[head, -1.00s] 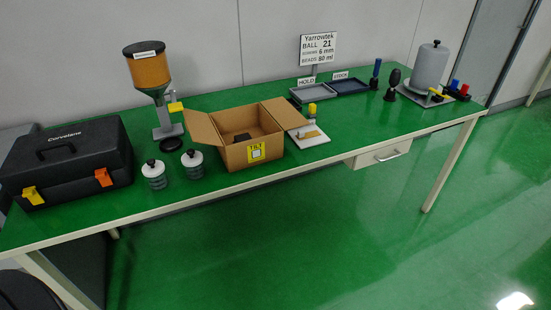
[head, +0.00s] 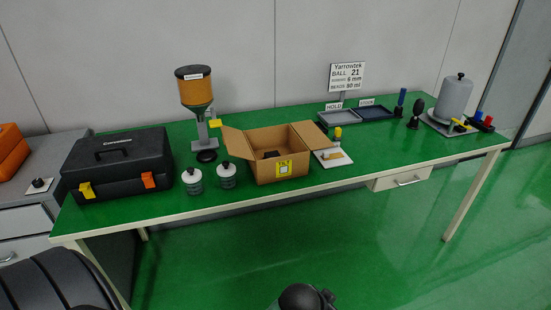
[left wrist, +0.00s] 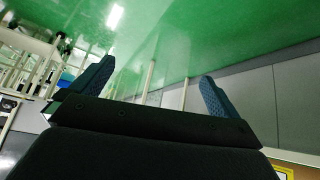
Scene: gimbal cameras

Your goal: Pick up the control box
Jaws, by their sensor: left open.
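No object in view is plainly labelled a control box. A small light plate or box with a black knob (head: 39,185) sits on the grey cabinet at the far left of the head view. A dark object (head: 270,154) lies partly hidden inside the open cardboard box (head: 281,168) on the green table. My left gripper (left wrist: 150,88) is open and empty in the left wrist view, its two ridged blue-grey fingertips wide apart, with green floor and table legs beyond. It touches nothing visible. My right gripper is not recognisable in either view.
The green table (head: 340,177) holds a black toolbox (head: 118,164), two lidded jars (head: 226,175), a hopper stand (head: 195,90), trays (head: 375,113) and a grey cylinder (head: 455,97). Floor in front is clear at right.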

